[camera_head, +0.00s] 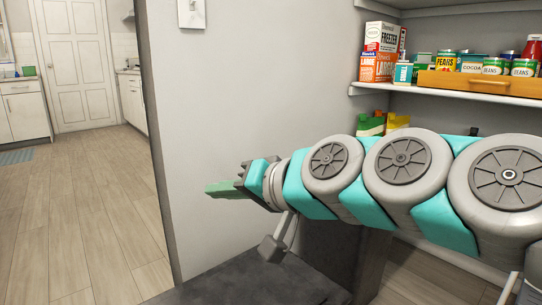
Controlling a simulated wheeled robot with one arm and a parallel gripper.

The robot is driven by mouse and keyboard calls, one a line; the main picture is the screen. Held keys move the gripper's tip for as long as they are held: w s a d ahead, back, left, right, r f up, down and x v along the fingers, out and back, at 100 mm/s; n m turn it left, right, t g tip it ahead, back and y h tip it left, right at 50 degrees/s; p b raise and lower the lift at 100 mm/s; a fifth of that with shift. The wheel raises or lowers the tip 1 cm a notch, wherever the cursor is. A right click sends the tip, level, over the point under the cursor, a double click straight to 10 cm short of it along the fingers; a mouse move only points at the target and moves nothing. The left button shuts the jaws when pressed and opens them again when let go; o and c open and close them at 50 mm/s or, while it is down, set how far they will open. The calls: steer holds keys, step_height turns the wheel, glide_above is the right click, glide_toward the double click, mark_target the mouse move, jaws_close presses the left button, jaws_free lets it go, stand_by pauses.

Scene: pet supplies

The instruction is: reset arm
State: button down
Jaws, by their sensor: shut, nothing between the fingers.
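My arm (405,160) stretches across the right half of the head view, from the right edge toward the middle, with grey round joints and teal links. My gripper (216,189) is at its left end, pointing left, with greenish fingers seen side-on. The fingers are shut, and nothing shows between them. The gripper is in the air in front of the grey wall and holds no object.
At right, a wall shelf (455,95) bears boxes and a wooden tray (480,85) of cans. Green and yellow packages (385,123) sit below, partly behind my arm. At left, an open wooden floor (85,215) leads to a white door (75,65).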

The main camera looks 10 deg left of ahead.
steer(key=s+d+f+g+h, duration=0.3)
steer(key=s+d+f+h, duration=0.3)
steer(key=d+f, duration=0.6)
steer(key=s+d+f+g+h, duration=0.35)
steer(key=s+d+f, duration=0.5)
steer(key=f, duration=0.65)
steer(key=s+d+f+m+g+h, duration=0.2)
steer(key=s+d+f+g+h, duration=0.15)
steer(key=s+d, duration=0.45)
step_height(320, 180, up, 12)
steer(key=y+p, duration=0.1)
steer(key=p, duration=1.1)
steer(key=shift+w+a+t, duration=0.25)
steer(key=shift+a+t, duration=0.15)
steer(key=shift+a, duration=0.05)
